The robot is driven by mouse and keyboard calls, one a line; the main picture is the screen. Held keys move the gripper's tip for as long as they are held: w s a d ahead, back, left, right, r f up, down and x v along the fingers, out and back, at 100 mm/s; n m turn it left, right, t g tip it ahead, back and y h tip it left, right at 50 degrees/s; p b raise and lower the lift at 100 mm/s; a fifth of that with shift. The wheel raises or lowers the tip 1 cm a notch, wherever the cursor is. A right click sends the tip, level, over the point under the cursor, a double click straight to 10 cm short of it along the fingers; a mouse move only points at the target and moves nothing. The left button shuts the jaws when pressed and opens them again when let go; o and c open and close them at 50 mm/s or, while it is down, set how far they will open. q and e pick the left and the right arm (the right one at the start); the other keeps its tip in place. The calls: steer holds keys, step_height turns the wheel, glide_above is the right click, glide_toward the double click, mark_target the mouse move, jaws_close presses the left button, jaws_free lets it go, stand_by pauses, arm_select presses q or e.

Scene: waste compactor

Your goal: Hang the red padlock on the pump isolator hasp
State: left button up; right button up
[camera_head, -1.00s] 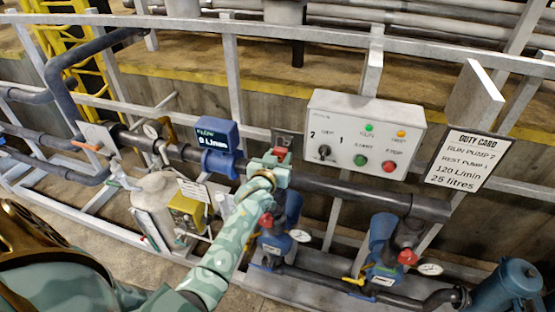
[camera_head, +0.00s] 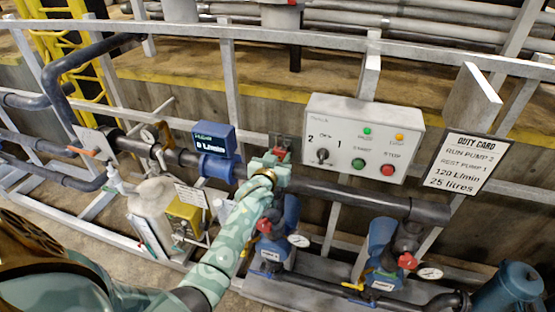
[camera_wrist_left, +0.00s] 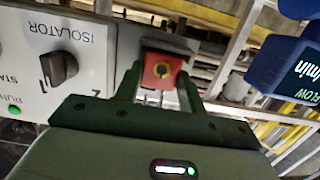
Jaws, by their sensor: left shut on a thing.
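The red padlock (camera_wrist_left: 162,70) is between the fingers of my left gripper (camera_wrist_left: 160,85), its keyhole face towards the wrist camera. In the head view the red padlock (camera_head: 281,155) shows just past the fingertips of my left gripper (camera_head: 274,163), which is shut on it. The padlock is up at a grey plate (camera_wrist_left: 165,45) beside the control box. The hasp itself and the padlock's shackle are mostly hidden, so I cannot tell whether the shackle is through it. My right gripper is not in view.
The white control box (camera_head: 362,140), with its isolator knob (camera_head: 323,155), is close right of my left gripper. A blue flow meter (camera_head: 215,150) is close left. Pipes and two blue pumps (camera_head: 380,245) lie below. The duty card (camera_head: 468,162) hangs at right.

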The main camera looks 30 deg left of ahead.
arm_select(q)
steer(key=shift+f, duration=0.2)
stand_by(0.5)
steer(key=o, duration=1)
steer(key=shift+c, duration=0.2)
steer(key=shift+c, duration=0.4)
steer(key=shift+s+d+r+p, duration=0.1)
steer(key=shift+s+p, duration=0.2)
steer(key=shift+p, duration=0.15)
steer(key=p+v, duration=0.1)
steer(key=v, duration=0.2)
steer(key=shift+s+p, duration=0.2)
steer(key=shift+p, duration=0.15)
steer(key=v, duration=0.3)
